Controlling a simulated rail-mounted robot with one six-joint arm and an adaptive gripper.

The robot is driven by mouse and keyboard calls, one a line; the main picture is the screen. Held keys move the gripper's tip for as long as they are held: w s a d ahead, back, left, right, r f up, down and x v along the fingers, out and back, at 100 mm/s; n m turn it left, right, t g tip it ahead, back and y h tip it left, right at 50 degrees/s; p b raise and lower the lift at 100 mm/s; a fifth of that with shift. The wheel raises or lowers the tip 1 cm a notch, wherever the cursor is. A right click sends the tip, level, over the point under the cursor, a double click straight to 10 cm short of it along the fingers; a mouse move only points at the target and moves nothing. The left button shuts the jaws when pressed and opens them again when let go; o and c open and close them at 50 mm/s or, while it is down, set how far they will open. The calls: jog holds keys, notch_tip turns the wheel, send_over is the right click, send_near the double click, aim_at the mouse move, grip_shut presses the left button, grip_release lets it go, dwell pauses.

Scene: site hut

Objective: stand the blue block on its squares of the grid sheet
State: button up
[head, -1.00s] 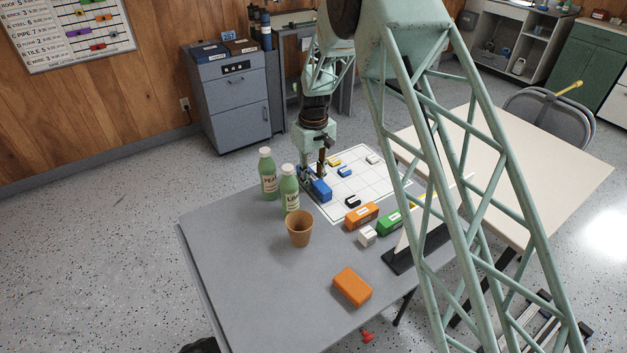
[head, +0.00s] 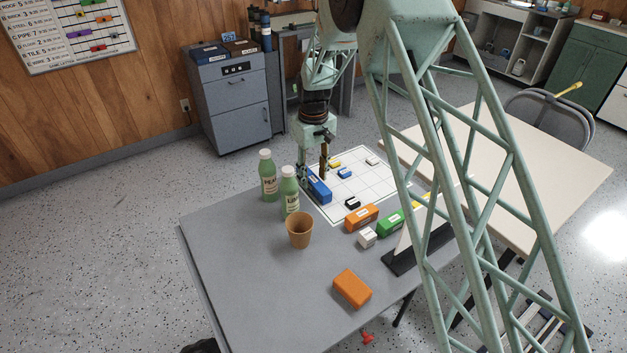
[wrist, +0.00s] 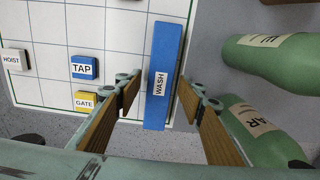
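The long blue block (head: 319,187), labelled WASH, lies lengthwise along the left edge of the white grid sheet (head: 373,181) in the head view. In the wrist view the blue block (wrist: 165,60) runs along the right border of the sheet (wrist: 110,28), its near end by the sheet's corner. My gripper (head: 314,168) is low over the block's far part. In the wrist view my gripper (wrist: 158,100) is open, one finger on each side of the block. A gap shows on both sides. The squares under the block are hidden.
Small TAP (wrist: 84,67), GATE (wrist: 86,101) and HOIST (wrist: 14,60) blocks sit on the sheet. Two green bottles (head: 289,192) (head: 268,176) stand close left of the blue block. A brown cup (head: 299,230) and orange block (head: 352,288) are nearer. The table's front left is clear.

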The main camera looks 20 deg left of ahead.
aim_at(314, 179)
notch_tip(314, 179, up, 10)
jog(key=p, duration=0.1)
jog(key=shift+f+p, duration=0.15)
jog(key=shift+p, duration=0.15)
dwell(1.0)
